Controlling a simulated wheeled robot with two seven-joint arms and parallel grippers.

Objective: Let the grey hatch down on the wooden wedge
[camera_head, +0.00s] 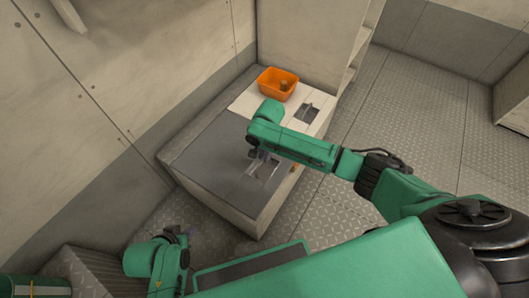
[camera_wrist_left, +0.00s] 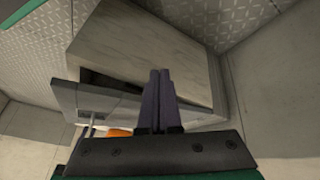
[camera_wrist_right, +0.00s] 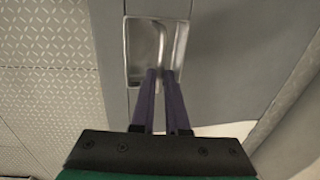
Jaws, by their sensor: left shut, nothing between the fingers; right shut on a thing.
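The grey hatch (camera_head: 212,152) covers the near part of the bench top. In the left wrist view the hatch (camera_wrist_left: 65,94) stands a little raised, with a dark gap under it. My right gripper (camera_head: 262,158) is shut on the hatch's recessed metal handle (camera_wrist_right: 143,48). My left gripper (camera_head: 188,233) is shut and empty, low beside the bench's near end; its closed fingers also show in its wrist view (camera_wrist_left: 159,75). A small brown piece (camera_head: 297,168) shows at the bench's right edge, partly behind my right arm; I cannot tell whether it is the wooden wedge.
An orange bin (camera_head: 268,87) with a small tan thing in it stands on the white far part of the bench, near a second metal handle (camera_head: 308,112). A wall (camera_head: 130,65) runs along the left. Patterned floor (camera_head: 425,110) is clear on the right.

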